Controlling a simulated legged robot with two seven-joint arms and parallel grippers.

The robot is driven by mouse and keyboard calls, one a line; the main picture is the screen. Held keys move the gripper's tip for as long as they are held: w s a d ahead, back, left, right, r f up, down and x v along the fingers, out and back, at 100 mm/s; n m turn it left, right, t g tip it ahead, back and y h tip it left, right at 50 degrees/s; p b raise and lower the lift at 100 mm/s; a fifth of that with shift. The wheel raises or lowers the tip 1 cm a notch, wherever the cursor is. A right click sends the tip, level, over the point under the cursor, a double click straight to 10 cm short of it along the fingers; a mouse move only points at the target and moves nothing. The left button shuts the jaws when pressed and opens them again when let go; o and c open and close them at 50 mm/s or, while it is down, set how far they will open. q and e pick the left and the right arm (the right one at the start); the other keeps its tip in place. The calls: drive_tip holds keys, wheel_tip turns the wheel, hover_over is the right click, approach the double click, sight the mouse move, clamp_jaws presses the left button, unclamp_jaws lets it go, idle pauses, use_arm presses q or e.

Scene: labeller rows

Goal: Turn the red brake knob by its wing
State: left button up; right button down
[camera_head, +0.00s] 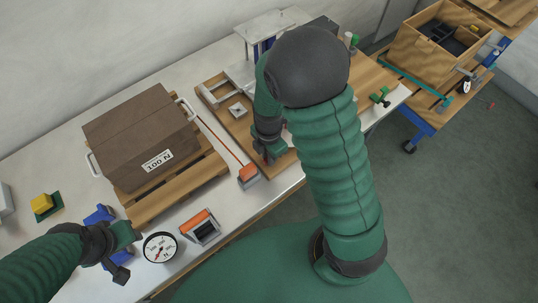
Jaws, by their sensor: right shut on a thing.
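The red brake knob (266,158) shows only as a small red patch at the front edge of a wooden board. My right gripper (268,153) points down over it and is shut on it. The gripper hides most of the knob, so its wing and its angle cannot be made out. My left gripper (128,256) is at the lower left, near the table's front edge. Its fingers are apart and nothing shows between them.
A red-topped block (248,172), a round gauge (160,247) and an orange-and-black device (200,227) stand near the front edge. A wooden crate (415,55) stands on a cart at the right.

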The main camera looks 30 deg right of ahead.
use_arm(q)
drive_tip(key=shift+d+r, duration=0.1)
drive_tip(key=shift+d, duration=0.05)
use_arm(e)
drive_tip(key=shift+w+d, duration=0.1)
drive_tip(key=shift+d, duration=0.05)
use_arm(q)
drive_tip(key=shift+s+r+p, duration=0.1)
drive_tip(key=shift+r+p, duration=0.15)
drive_tip(key=shift+p, duration=0.05)
use_arm(e)
drive_tip(key=shift+d+r+m, duration=0.1)
drive_tip(key=shift+m, duration=0.4)
drive_tip(key=m+p, duration=0.1)
drive_tip(key=m, duration=0.2)
drive_tip(key=shift+w+m, duration=0.15)
drive_tip(key=shift+m, duration=0.25)
use_arm(q)
drive_tip(key=shift+a+r, duration=0.2)
drive_tip(key=shift+r, duration=0.45)
use_arm(e)
drive_tip(key=shift+w+d+m, duration=0.1)
drive_tip(key=shift+m, duration=0.6)
